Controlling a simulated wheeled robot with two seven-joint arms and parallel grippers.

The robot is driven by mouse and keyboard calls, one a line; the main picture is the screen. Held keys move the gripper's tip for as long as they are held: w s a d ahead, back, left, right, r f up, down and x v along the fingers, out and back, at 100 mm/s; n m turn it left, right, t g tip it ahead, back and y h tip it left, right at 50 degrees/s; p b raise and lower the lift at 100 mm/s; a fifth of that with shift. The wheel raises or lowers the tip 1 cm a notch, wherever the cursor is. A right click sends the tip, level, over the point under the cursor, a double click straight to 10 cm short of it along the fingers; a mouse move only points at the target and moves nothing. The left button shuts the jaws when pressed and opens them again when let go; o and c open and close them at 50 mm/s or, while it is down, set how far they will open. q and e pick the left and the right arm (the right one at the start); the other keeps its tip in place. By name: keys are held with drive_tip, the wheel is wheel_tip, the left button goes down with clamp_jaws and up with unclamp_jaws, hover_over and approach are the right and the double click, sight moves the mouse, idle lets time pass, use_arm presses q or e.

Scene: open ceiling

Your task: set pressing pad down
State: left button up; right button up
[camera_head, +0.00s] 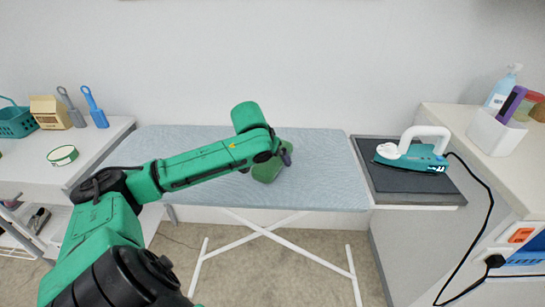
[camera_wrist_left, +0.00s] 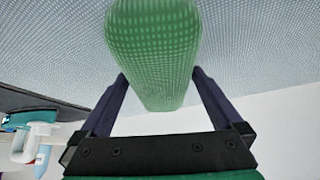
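The green pressing pad (camera_head: 267,171) is at the middle of the blue-grey ironing board (camera_head: 325,185), partly hidden behind my left gripper (camera_head: 287,154). In the left wrist view the pad (camera_wrist_left: 155,55) shows a fine dotted weave and a rounded, narrowing end. The two dark fingers of the left gripper (camera_wrist_left: 160,78) lie along its two sides and appear to touch its edges. The pad is low over the board or on it; I cannot tell whether it rests there. My right gripper is not in view.
A teal and white iron (camera_head: 415,155) stands on a dark rest plate (camera_head: 400,185) at the board's right end, its black cord hanging down. A white counter (camera_head: 95,148) with small items is at the left. The board is bare around the pad.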

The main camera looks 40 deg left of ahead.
use_arm(q)
drive_tip(key=shift+s+r, duration=0.3)
drive_tip(key=shift+r, duration=0.25)
drive_tip(key=v, duration=1.1)
drive_tip(key=shift+r+b, duration=0.1)
drive_tip(key=shift+b, duration=0.3)
drive_tip(key=shift+w, duration=0.1)
